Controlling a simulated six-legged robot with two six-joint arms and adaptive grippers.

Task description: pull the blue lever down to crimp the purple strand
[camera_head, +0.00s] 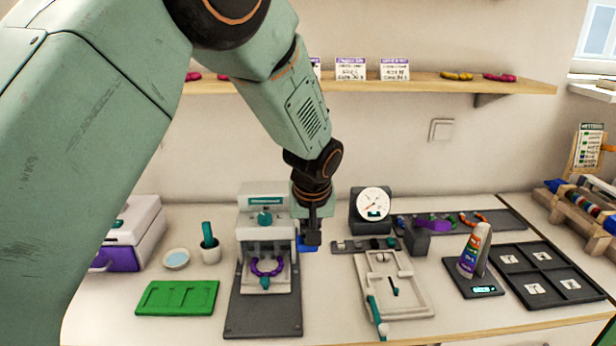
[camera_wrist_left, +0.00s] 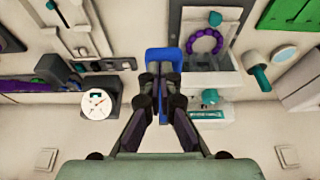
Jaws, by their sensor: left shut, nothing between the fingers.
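The purple strand (camera_head: 267,270) lies as a curved ring of beads on the plate of the crimping press (camera_head: 253,318); it also shows in the left wrist view (camera_wrist_left: 205,33). The blue lever (camera_head: 308,249) is at the press's right side in the head view, partly hidden by my gripper. My left gripper (camera_head: 311,240) is shut with nothing between its fingers. In the left wrist view its fingertips (camera_wrist_left: 162,80) overlap the blue lever (camera_wrist_left: 163,53); I cannot tell whether they touch it. My right gripper is not in view.
A green tray (camera_head: 150,309) and a cup (camera_head: 210,253) with a teal-handled tool stand left of the press. A shelf (camera_head: 430,84) runs above.

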